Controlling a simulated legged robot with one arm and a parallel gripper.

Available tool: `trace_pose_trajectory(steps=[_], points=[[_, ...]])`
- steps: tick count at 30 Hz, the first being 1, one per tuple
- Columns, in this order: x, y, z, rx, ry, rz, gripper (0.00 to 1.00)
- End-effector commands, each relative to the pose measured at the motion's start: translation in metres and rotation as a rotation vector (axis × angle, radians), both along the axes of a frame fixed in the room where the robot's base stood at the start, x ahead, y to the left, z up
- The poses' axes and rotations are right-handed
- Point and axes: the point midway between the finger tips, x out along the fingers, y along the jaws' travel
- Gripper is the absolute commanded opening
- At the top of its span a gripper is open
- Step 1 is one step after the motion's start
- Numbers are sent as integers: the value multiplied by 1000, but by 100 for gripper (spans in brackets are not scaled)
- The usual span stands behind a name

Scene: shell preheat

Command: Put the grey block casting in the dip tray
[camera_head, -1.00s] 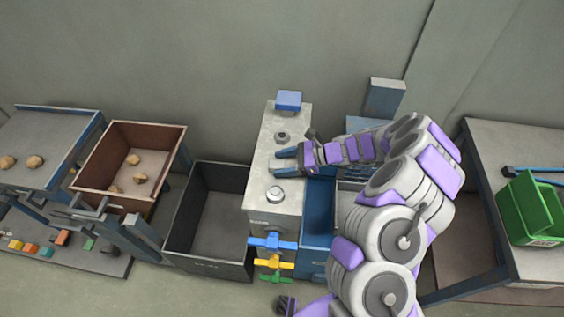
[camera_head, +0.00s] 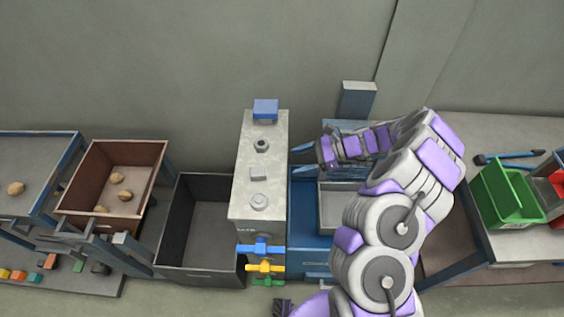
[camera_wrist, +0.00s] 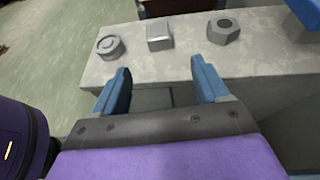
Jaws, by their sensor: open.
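The grey block casting (camera_head: 258,173) sits on the light grey bench top (camera_head: 247,200), between a hex nut casting (camera_head: 261,146) and a round casting (camera_head: 259,201). In the wrist view the block (camera_wrist: 160,36) is the middle piece, ahead of and between my fingertips. My gripper (camera_head: 294,162) is open and empty, just off the bench's right side, with fingers pointing left; the open fingers also show in the wrist view (camera_wrist: 160,76). A shallow grey tray (camera_head: 326,228), seemingly the dip tray, is in the blue unit to the right, partly hidden by my arm.
A blue block (camera_head: 265,109) stands at the bench's far end; coloured valve handles (camera_head: 262,248) jut from its front. A dark deep bin (camera_head: 168,235) and a brown bin (camera_head: 85,172) lie left. A green bin (camera_head: 502,193) is on the right table.

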Motion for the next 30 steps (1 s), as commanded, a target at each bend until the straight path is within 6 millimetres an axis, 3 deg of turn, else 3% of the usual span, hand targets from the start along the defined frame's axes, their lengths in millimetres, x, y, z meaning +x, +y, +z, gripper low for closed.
trace_pose_trajectory(steps=[3, 9, 20, 23, 30], points=[[4, -22, 10, -4, 0, -2, 74], [7, -44, 19, -2, 0, 2, 74], [7, -49, 26, 0, -9, 11, 74], [1, -39, 43, 8, -45, 54, 74], [-41, -2, 120, 0, -243, 275, 74]])
